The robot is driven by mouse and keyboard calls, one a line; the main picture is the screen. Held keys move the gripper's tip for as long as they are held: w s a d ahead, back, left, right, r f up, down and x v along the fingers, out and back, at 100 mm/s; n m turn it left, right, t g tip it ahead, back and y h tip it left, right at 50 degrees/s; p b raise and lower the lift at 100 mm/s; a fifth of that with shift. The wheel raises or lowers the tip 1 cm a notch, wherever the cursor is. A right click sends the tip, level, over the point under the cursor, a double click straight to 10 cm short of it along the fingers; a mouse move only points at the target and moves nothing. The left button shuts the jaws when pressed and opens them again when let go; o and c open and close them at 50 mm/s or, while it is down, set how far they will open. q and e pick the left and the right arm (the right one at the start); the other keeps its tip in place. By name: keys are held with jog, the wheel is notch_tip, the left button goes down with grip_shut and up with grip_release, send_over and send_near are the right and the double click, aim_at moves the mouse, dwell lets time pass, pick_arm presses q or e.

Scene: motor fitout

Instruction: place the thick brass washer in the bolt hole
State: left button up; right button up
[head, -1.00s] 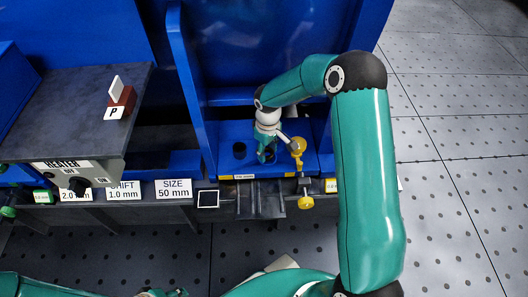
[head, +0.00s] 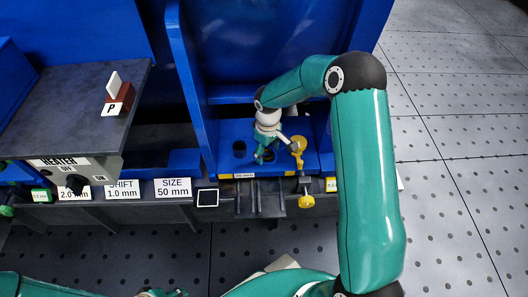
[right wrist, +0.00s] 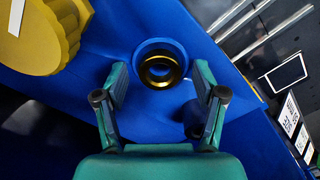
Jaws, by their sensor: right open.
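The brass washer (right wrist: 161,69) lies in a round bolt hole in the blue fixture, as a shiny ring around a dark centre. The hole's blue rim surrounds it; I cannot tell how deep it sits. My right gripper (right wrist: 160,84) is open, its two fingers apart on either side of the hole, with nothing gripped. In the head view my right gripper (head: 275,150) is low over the blue fixture (head: 222,166), and the washer cannot be made out there.
Another dark hole (head: 239,149) is to the left. Blue walls enclose the fixture's back and left. A heater box (head: 75,172) stands at left.

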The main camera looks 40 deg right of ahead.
jog(key=shift+r, duration=0.45)
notch_tip(320, 180, up, 12)
jog(key=p, duration=0.4)
jog(key=shift+r, duration=0.15)
